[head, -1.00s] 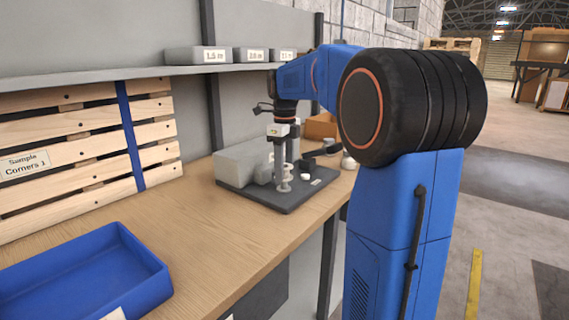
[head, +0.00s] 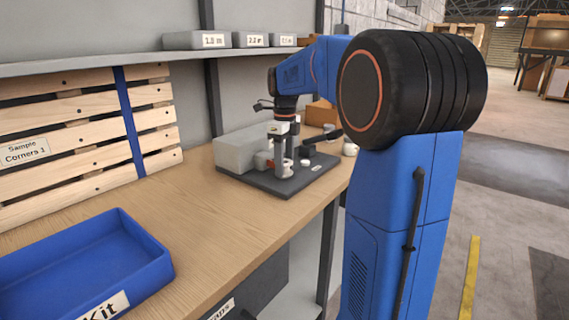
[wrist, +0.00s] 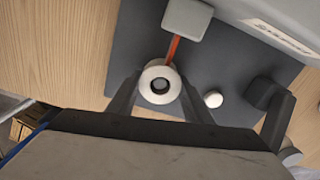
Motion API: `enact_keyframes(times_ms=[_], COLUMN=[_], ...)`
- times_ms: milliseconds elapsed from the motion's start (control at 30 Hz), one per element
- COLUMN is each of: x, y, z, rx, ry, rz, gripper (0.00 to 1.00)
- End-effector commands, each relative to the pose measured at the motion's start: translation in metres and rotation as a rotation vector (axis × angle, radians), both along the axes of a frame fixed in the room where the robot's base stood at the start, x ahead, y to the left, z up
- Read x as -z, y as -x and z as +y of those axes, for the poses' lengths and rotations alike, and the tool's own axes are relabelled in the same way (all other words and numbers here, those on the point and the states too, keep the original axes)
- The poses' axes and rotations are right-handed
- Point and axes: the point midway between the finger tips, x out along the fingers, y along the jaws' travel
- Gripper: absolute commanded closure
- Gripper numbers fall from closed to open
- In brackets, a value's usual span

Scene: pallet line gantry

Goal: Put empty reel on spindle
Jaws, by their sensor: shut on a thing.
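The white reel (wrist: 150,74) is between the two fingers of my gripper (wrist: 161,96) in the wrist view, and the fingers are shut on it. A dark round centre shows in its hole. I cannot tell whether that is the spindle's top or only the hole. In the head view my gripper (head: 284,160) points down, low over the dark base plate (head: 235,180), with the pale reel (head: 286,169) at its fingertips. The spindle itself cannot be made out apart from the reel.
A red strip (wrist: 172,50) runs from a grey block (wrist: 187,18) to the reel. A white round knob (wrist: 213,99) and a dark block (wrist: 262,92) stand to the right. The blue kit tray (head: 150,265) sits on the bench front left; the wood between is clear.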

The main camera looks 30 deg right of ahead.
Motion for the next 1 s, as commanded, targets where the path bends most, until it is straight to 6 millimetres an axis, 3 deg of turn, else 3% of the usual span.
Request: enact_keyframes(times_ms=[67,100,167,567,767,1000], x=[0.0,0.0,0.0,-0.006,-0.035,-0.083], y=[0.0,0.0,0.0,-0.001,-0.001,-0.001], z=[0.0,0.0,0.0,0.0,0.0,0.0], rx=[0.0,0.0,0.0,0.0,0.0,0.0], ry=[0.0,0.0,0.0,0.0,0.002,0.001], rz=[0.0,0.0,0.0,-0.001,-0.003,-0.003], gripper=[0.78,0.45,0.33,0.33,0.33,0.33])
